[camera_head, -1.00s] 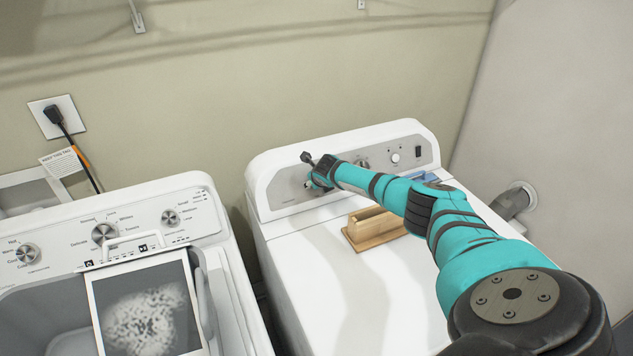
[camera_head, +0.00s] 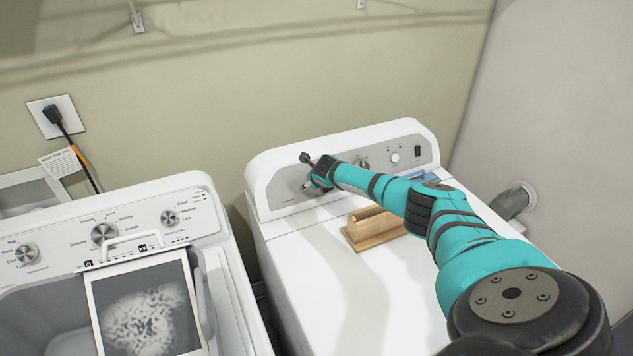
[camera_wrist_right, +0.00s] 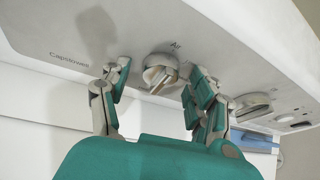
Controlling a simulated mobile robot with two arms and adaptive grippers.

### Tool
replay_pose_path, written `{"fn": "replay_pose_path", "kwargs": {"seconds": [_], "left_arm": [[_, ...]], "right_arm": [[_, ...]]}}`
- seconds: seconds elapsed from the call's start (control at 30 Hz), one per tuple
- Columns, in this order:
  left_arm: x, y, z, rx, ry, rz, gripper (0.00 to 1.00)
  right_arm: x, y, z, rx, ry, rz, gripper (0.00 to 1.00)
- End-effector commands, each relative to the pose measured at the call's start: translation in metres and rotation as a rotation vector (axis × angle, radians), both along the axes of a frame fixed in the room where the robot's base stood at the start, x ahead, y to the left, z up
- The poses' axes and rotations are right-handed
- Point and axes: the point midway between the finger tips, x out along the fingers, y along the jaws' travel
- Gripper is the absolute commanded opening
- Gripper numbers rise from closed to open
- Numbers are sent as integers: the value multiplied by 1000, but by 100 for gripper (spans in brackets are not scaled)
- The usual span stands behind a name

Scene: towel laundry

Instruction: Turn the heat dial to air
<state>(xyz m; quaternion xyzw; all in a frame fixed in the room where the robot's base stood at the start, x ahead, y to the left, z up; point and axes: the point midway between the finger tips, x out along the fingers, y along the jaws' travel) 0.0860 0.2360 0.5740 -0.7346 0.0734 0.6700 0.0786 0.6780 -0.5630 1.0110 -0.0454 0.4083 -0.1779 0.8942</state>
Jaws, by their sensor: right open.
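The heat dial (camera_wrist_right: 160,74) is a round silver knob with a raised grip bar on the dryer's grey control panel (camera_wrist_right: 60,35). Lettering that seems to read "Air" sits just above it in the right wrist view. My right gripper (camera_wrist_right: 157,82) is open, with one finger on each side of the dial and gaps between fingers and knob. In the head view my right gripper (camera_head: 310,172) is at the left part of the panel and hides the dial. My left gripper is out of view.
Another dial (camera_wrist_right: 252,105) is to the right on the panel. A wooden holder (camera_head: 374,227) and a blue item (camera_head: 420,177) stand on the white dryer top (camera_head: 310,270). A washer (camera_head: 235,290) with its own knobs is at left, separated by a narrow gap.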

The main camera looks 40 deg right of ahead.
Motion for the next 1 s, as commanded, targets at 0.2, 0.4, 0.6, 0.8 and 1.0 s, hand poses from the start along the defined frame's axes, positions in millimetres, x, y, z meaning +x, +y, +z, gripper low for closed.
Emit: {"fn": "replay_pose_path", "kwargs": {"seconds": [0.2,0.4,0.6,0.8,1.0], "left_arm": [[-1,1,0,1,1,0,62],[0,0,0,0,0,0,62],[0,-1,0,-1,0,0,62],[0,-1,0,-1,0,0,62],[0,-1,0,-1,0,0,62]], "right_arm": [[-6,3,8,0,-1,1,62],[-24,13,29,-1,-1,4,62],[-47,27,56,-2,-1,2,62],[-65,37,77,-1,0,2,62],[-73,42,85,-1,0,-1,62]]}}
